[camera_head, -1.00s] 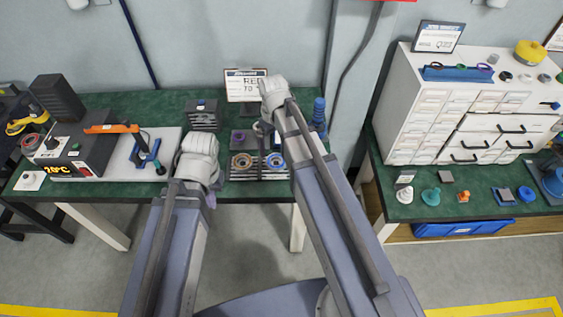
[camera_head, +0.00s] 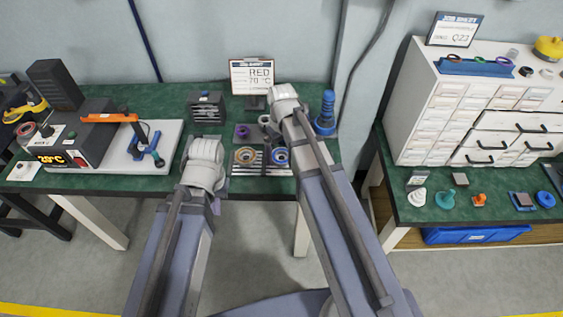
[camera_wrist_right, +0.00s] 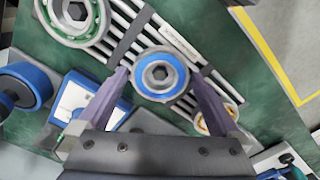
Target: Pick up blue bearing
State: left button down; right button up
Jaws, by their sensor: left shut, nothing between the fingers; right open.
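The blue bearing (camera_wrist_right: 160,75) is a metal ring with a blue band in the right wrist view. It lies on a striped tray (camera_wrist_right: 187,44). My right gripper (camera_wrist_right: 158,80) is open, with its two purple fingertips on either side of the bearing's near part; I cannot tell whether they touch it. In the head view the blue bearing (camera_head: 279,155) shows beside my right arm, which partly covers the tray. My left gripper (camera_head: 219,187) is shut and empty, mostly hidden by its wrist, in front of the table left of the tray.
A green bearing (camera_wrist_right: 80,18) and a gold bearing (camera_wrist_right: 215,121) lie near the blue one. A purple part (camera_head: 242,131), a sign (camera_head: 252,77) and a blue stacked part (camera_head: 325,113) stand around the tray. A heater box (camera_head: 80,140) is at left, a drawer cabinet (camera_head: 480,110) at right.

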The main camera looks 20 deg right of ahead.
jog(key=shift+c, duration=0.4)
jog(key=c, duration=1.4)
jog(key=shift+r, duration=0.1)
notch_tip(320, 180, up, 10)
jog(key=p, duration=1)
